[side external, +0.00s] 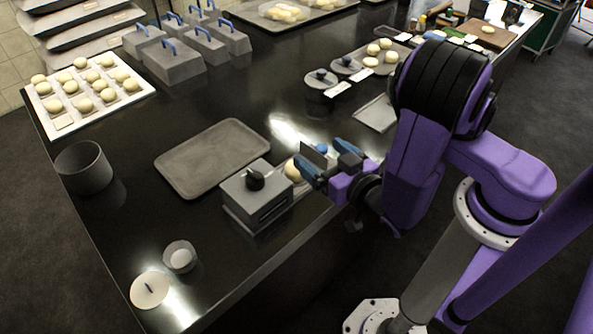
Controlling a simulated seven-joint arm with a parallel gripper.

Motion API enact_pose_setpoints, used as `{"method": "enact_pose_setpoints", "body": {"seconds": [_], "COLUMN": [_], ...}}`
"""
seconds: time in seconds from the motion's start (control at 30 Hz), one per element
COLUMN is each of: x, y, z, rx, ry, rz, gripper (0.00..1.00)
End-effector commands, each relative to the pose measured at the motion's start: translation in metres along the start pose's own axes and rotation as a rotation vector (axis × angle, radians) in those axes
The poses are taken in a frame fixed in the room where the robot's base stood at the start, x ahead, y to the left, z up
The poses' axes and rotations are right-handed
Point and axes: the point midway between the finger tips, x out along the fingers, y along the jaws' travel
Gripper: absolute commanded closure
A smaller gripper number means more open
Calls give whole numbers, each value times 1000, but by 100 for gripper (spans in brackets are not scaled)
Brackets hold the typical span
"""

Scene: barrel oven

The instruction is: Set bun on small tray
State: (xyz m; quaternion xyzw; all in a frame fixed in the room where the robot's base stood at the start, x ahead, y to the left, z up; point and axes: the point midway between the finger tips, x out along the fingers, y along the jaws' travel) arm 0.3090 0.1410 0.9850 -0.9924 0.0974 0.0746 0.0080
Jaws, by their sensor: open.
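A pale round bun (292,171) sits beside the right side of a grey box with a black knob. My gripper (318,158), with blue and dark fingers, is open just to the right of the bun. One finger partly covers the bun; whether they touch cannot be told. A grey rectangular tray (190,180) lies empty on the dark counter, left of the gripper. A smaller flat grey tray (375,113) lies behind my gripper, partly hidden by my arm. Which of them is the small tray is not clear.
The knobbed grey box (255,205) stands between the gripper and the counter's front. A white board (65,122) with several buns is at the back left.

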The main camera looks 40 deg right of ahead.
Motion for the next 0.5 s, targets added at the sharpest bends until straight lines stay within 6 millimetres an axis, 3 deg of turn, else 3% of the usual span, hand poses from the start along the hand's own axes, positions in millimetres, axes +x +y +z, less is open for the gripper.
{"method": "enact_pose_setpoints", "body": {"seconds": [0.5], "x": [-13], "y": [0], "z": [-90], "rx": [9], "ry": [-2], "rz": [0], "gripper": [9]}}
